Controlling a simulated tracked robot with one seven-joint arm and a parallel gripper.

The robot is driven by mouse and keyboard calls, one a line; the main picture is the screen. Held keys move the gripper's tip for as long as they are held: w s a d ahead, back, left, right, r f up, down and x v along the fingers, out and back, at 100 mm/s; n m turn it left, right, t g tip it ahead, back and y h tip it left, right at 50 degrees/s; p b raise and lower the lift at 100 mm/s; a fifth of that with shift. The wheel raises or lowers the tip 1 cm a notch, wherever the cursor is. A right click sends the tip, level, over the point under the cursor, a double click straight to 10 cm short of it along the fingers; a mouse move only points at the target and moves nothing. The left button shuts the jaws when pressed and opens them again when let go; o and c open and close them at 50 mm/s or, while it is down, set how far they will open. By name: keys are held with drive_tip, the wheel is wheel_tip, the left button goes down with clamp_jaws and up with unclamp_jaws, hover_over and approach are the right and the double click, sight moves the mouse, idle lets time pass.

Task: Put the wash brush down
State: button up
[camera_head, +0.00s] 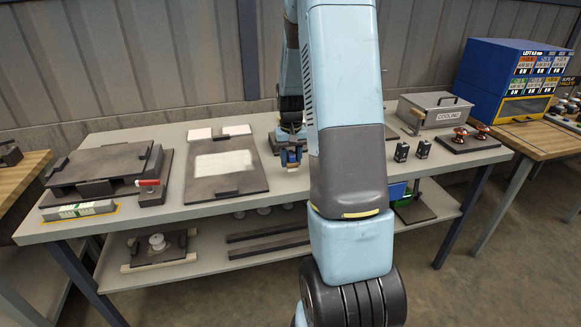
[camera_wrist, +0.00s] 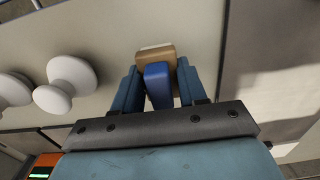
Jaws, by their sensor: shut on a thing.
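The wash brush (camera_wrist: 157,60) shows in the wrist view as a brown block with a blue handle and a pale strip at its far edge. My gripper (camera_wrist: 158,78) is shut on it, with one blue finger on each side. In the head view my gripper (camera_head: 291,155) is over the grey bench (camera_head: 250,197), just right of the dark board with a white sheet. The brush is small there and partly hidden by the gripper. I cannot tell whether it touches the bench top.
The dark board (camera_head: 252,182) lies left of my gripper. White rounded pieces (camera_wrist: 68,85) stand left in the wrist view. Two small black blocks (camera_head: 402,151), a grey COOLING box (camera_head: 438,112) and brown insulators (camera_head: 461,136) are to the right. My arm hides part of the bench.

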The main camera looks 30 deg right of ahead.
sight(291, 166)
drive_tip(key=shift+w+f, duration=0.15)
drive_tip(key=shift+f, duration=1.55)
drive_tip(key=o, duration=1.2)
drive_tip(key=shift+f, duration=0.1)
